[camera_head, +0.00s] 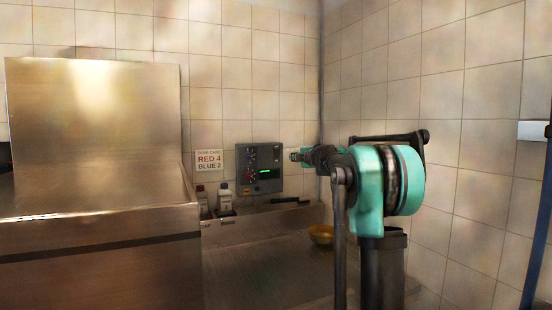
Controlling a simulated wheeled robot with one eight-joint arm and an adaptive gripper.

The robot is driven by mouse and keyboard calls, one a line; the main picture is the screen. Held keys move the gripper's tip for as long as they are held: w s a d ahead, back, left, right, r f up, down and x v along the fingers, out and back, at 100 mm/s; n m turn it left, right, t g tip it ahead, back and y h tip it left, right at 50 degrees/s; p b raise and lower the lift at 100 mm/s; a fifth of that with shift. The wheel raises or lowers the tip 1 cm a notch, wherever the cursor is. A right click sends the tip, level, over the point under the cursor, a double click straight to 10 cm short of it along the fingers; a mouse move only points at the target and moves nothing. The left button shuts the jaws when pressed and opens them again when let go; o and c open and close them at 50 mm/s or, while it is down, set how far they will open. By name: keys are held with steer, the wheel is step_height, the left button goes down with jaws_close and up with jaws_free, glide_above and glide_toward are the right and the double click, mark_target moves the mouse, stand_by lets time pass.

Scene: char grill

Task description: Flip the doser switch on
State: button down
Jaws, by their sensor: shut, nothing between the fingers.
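The doser (258,186) is a dark grey box on the tiled back wall, with a lit green display and small dials or knobs on its face. A reddish knob shows at its left side. I cannot tell at this size which part is the switch or how it is set. My gripper (294,155) is shut and empty, just right of the doser in the picture. It is small and partly hidden by my arm, so I cannot tell whether it touches the doser.
A dose card (209,160) reading RED 4, BLUE 2 hangs left of the doser. Two bottles, one white-labelled (225,200), stand below. A yellow bowl (319,236) sits on the steel counter (250,265). A large steel hood machine (95,130) fills the left.

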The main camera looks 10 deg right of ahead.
mark_target(277, 157)
steer(key=shift+w+a, duration=0.1)
steer(key=shift+w, duration=0.1)
steer(key=x, duration=1.3)
steer(key=shift+w, duration=0.1)
steer(key=shift+w+a+f, duration=0.1)
steer(key=shift+w+a, duration=0.05)
steer(key=shift+w, duration=0.2)
